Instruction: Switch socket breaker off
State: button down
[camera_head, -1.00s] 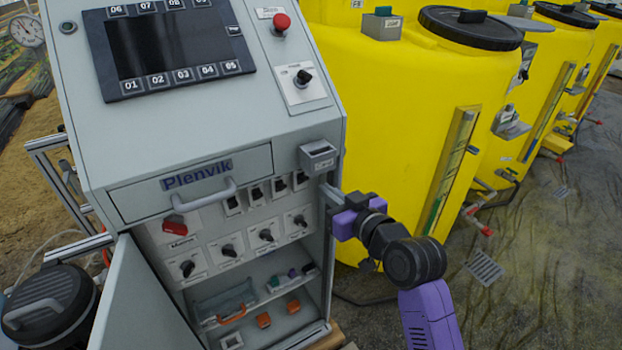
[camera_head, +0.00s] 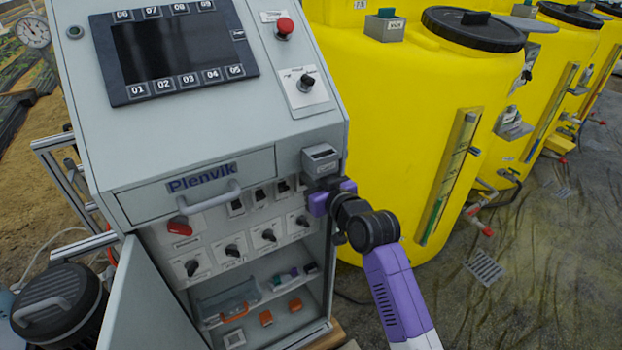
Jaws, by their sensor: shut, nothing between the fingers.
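A row of small black breaker switches (camera_head: 260,196) sits on the upper inner panel of the open grey cabinet (camera_head: 225,145), just under the drawer. Their labels are too small to read, so I cannot tell which one is the socket breaker. My gripper (camera_head: 308,190) is shut and empty at the right end of this row, under the small grey box. It hides part of the panel's right end. I cannot tell whether it touches a switch.
A red main switch (camera_head: 180,227) and several black rotary knobs (camera_head: 269,235) sit below the breakers. The drawer handle (camera_head: 208,197) juts out above. The cabinet door (camera_head: 150,300) stands open at left. A grey box (camera_head: 320,159) overhangs my gripper. Yellow tanks (camera_head: 400,110) stand at right.

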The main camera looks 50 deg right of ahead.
jog(key=shift+f+b, duration=0.3)
jog(key=shift+b, duration=0.55)
jog(key=shift+s+r+t+b, duration=0.1)
jog(key=shift+t+b, duration=0.2)
